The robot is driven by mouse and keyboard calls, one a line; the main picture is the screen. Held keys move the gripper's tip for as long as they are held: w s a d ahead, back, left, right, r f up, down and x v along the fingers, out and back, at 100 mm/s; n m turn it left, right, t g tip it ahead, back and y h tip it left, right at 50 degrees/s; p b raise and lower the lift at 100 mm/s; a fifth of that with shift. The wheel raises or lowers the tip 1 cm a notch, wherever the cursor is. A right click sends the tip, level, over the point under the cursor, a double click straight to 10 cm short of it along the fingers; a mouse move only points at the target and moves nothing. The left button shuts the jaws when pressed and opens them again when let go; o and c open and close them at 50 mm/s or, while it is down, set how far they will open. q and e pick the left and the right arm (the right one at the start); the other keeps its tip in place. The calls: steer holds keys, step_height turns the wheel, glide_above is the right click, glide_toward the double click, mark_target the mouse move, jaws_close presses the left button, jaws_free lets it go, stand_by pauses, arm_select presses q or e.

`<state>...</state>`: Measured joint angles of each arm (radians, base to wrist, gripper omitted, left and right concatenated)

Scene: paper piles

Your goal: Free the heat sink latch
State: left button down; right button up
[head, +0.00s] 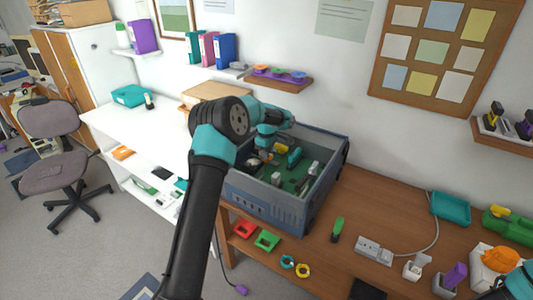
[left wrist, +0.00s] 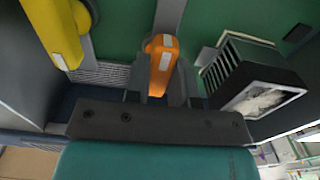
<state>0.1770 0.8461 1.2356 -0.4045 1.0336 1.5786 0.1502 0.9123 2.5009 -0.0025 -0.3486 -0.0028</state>
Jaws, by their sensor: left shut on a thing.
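An open grey-blue computer case (head: 262,203) stands on the wooden bench, with a green board inside. My left arm reaches into it from above, and the left gripper (head: 263,152) is down among the parts near the case's left side. In the left wrist view the left gripper (left wrist: 162,88) is shut on an orange latch lever (left wrist: 160,62) with a pale mark on it. A finned block with a dark frame (left wrist: 262,88) is just right of the fingers; I cannot tell whether it is the heat sink. The latch's lower end is hidden. My right gripper is out of view.
A yellow part (left wrist: 52,32) stands left of the fingers, and the case walls are close on both sides. A green-handled screwdriver (head: 337,229), red tray (head: 244,229) and white sockets (head: 374,250) lie in front of the case. A shelf (head: 280,82) hangs behind it.

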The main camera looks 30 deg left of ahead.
arm_select(q)
steer(key=c, duration=1)
jaws_free()
steer(key=shift+r, duration=0.15)
step_height(320, 180, up, 17)
steer(key=shift+r, duration=0.1)
